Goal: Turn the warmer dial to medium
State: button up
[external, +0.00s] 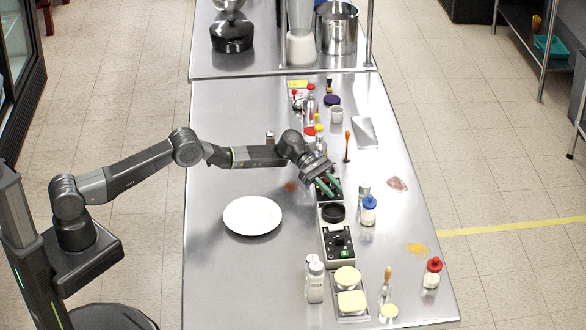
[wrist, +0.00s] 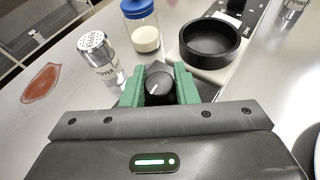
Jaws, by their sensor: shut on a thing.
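My gripper (external: 331,186) reaches down over the far dark control panel of the unit on the steel counter. In the wrist view its green fingers (wrist: 159,90) are shut on a black round dial (wrist: 158,80), one on each side. A pale pointer line shows on the dial's top. The dial's scale marks are hidden by my fingers and gripper body, so its setting cannot be read. In the external view the fingers cover the dial. A black round dish (external: 333,213) sits just nearer on the unit. It also shows in the wrist view (wrist: 210,42).
A second control panel (external: 338,243) with a knob lies nearer. A pepper shaker (wrist: 98,52) and blue-lidded jar (wrist: 142,28) stand close beside my fingers. A white plate (external: 252,215) lies left. Bottles and cups stand farther back.

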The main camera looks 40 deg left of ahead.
jog(key=shift+r, duration=0.1)
dwell(0.3)
jog(key=o, duration=1)
jog(key=b+v, duration=0.2)
jog(key=v, duration=1.2)
jog(key=shift+b, duration=0.3)
